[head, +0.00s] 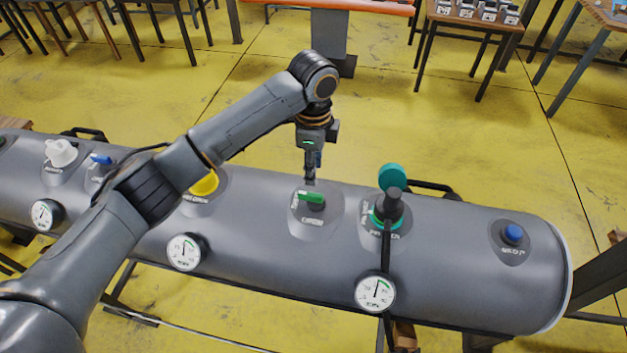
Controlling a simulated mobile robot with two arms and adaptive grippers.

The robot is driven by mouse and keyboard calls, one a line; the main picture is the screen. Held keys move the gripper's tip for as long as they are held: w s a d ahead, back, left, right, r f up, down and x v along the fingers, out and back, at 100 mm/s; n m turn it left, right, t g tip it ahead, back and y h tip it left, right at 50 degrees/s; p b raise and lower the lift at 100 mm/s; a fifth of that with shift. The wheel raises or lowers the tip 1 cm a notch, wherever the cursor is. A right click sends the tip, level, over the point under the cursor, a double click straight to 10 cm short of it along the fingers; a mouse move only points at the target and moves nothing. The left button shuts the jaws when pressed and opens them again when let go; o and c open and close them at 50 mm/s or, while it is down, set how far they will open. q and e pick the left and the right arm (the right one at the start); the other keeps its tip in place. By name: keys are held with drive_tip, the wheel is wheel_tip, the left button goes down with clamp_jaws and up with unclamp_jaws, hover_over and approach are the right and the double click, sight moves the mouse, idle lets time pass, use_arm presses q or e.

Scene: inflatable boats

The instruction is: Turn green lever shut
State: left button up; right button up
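The green lever (310,197) sits on a dark round patch on top of the grey inflatable tube, right of the picture's middle. Its handle points to the left. My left gripper (310,176) hangs pointing down just above and behind the lever. Its fingers look close together, but they are small and seen edge-on, so I cannot tell whether they are open or shut, or whether they touch the lever. My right gripper is not in view.
The grey tube (460,270) carries a yellow fitting (205,184), a teal cap (393,178) with a black hose, a blue knob (513,233) and several gauges. Tables stand at the back.

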use_arm(q)
drive_tip(key=shift+r, duration=1.55)
